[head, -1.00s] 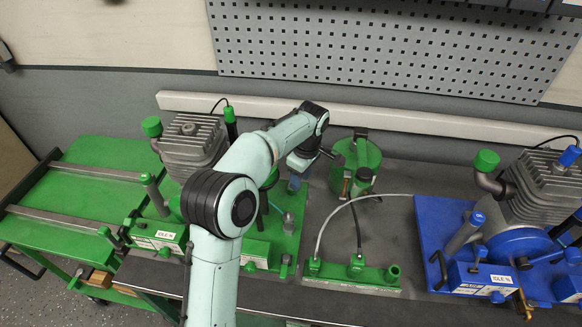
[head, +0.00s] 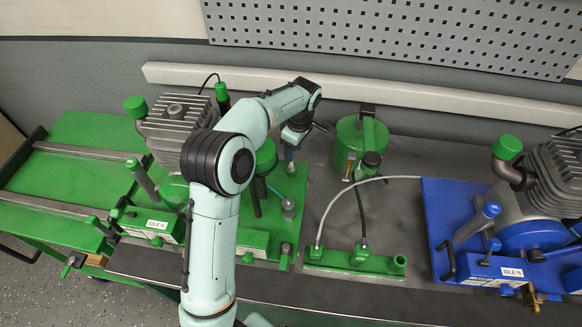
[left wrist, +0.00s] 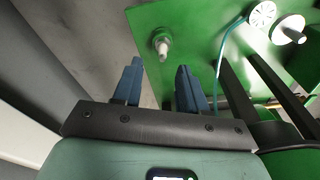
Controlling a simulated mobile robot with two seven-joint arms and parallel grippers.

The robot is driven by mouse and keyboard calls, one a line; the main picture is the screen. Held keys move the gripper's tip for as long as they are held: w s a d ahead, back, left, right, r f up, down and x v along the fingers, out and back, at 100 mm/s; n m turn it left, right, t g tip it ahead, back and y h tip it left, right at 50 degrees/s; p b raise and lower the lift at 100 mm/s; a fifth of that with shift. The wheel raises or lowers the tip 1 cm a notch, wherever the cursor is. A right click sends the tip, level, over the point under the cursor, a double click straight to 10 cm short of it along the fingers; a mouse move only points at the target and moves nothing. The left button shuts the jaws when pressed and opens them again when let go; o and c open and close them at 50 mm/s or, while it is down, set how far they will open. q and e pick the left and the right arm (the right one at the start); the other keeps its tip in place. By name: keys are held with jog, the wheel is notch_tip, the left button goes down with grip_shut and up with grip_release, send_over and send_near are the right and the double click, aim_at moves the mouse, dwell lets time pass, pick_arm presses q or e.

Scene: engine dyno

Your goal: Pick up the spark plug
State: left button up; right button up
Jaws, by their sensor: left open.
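The spark plug (left wrist: 162,45) shows in the left wrist view as a small pale stub standing on the green plate (left wrist: 205,25), near the plate's left edge. In the head view it appears as a small pale spot (head: 291,168) just under the fingers. My left gripper (left wrist: 158,68) is open, with its two blue fingers apart and nothing between them. The plug sits beyond the fingertips, roughly in line with the gap. In the head view the left gripper (head: 289,152) hangs over the right part of the green engine stand. My right gripper is not in view.
A green tank (head: 348,150) stands right of the gripper. A green block with hoses (head: 340,262) lies in front of it. The green engine (head: 172,122) is left, the blue engine stand (head: 440,200) right.

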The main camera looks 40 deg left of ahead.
aim_at(291, 166)
pick_arm(q)
jog(key=f, duration=0.5)
jog(key=shift+s+a+f, duration=0.25)
jog(key=shift+a+f, duration=0.05)
jog(key=shift+a, duration=0.1)
grip_shut()
